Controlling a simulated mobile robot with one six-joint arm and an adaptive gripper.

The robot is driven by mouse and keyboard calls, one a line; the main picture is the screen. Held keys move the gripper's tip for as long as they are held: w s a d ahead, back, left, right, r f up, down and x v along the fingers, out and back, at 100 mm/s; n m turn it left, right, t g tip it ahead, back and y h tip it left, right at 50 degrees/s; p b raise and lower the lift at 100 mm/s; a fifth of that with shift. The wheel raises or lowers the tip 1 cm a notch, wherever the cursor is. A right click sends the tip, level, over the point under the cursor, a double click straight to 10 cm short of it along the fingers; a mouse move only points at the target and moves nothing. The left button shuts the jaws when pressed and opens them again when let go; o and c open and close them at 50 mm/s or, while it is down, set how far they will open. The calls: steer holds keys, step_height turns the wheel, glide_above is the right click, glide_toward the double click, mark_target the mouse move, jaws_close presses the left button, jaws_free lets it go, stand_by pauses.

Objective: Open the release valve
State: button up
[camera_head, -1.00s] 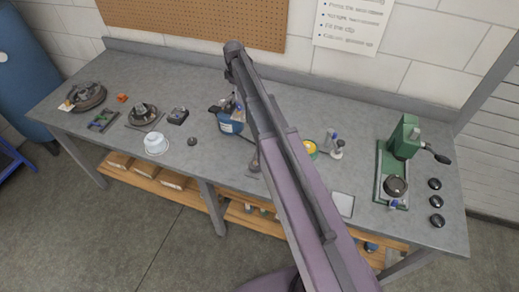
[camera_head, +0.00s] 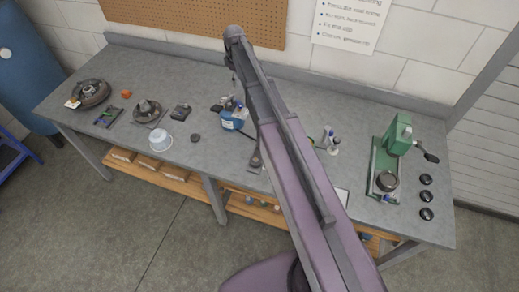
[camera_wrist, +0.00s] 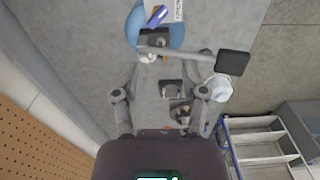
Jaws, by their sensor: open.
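A blue device (camera_head: 235,119) with dark fittings stands on the workbench, left of my arm. A blue body (camera_wrist: 181,30) at the top of the wrist view looks like the same device, with a white label and a bar ending in a dark pad (camera_wrist: 233,63) across it. I cannot single out the release valve. My gripper (camera_wrist: 160,82) is open, its two fingers spread apart and pointing toward the blue body. Nothing is held between them. In the head view the gripper is not clearly seen, and my arm covers part of the bench.
The grey workbench (camera_head: 300,95) also carries a white bowl (camera_head: 158,141), a round dark part (camera_head: 147,111), a disc assembly (camera_head: 91,93), a green press (camera_head: 388,165) and several black knobs (camera_head: 426,197). A pegboard (camera_head: 200,22) hangs behind. The bench's back middle is fairly clear.

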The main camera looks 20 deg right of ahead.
steer(key=s+f+m+b, duration=0.3)
steer(key=s, duration=0.6)
steer(key=s+f+m+b, duration=0.4)
steer(key=s, duration=0.6)
steer(key=s+f+m+b, duration=0.3)
steer(key=s, duration=0.7)
steer(key=shift+s+d+f+m, duration=0.15)
steer(key=shift+d+f+m, duration=0.05)
steer(key=shift+f+m, duration=0.15)
steer(key=w+r+p, duration=0.3)
steer(key=w, duration=0.7)
steer(key=w+r+n+p, duration=0.1)
steer(key=w+r+p, duration=0.3)
steer(key=w, duration=0.6)
steer(key=w+r+p, duration=0.3)
steer(key=w, duration=0.7)
steer(key=shift+a+r, duration=0.2)
steer(key=shift+r, duration=0.2)
steer(key=shift+f+n, duration=0.15)
steer(key=shift+n, duration=0.1)
